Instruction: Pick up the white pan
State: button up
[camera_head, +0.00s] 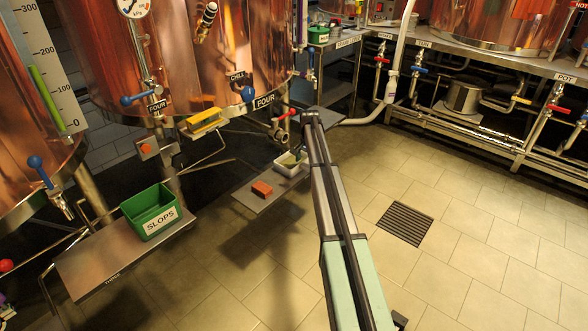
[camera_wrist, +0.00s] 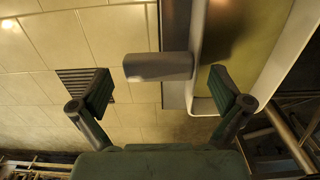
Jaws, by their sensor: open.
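The white pan (camera_head: 286,169) sits on a low metal shelf left of my arm in the head view; my arm partly hides it. In the wrist view its pale rim (camera_wrist: 198,72) and olive-yellow inside fill the upper right. A grey block-like piece (camera_wrist: 158,67), seemingly the pan's handle, sticks out from its side between my fingers. My gripper (camera_wrist: 162,86) is open, one finger on either side of this piece with gaps to both. The right finger overlaps the pan's rim in the picture; I cannot tell if it touches.
A green SLOPS bin (camera_head: 152,211) stands on another shelf at left. Copper tanks with valves rise behind. The tiled floor with a drain grate (camera_head: 405,223) is clear at right.

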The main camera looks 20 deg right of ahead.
notch_tip(320, 180, down, 2)
jog(key=shift+f, duration=0.1)
jog(key=c, duration=1.3)
jog(key=shift+r, duration=0.25)
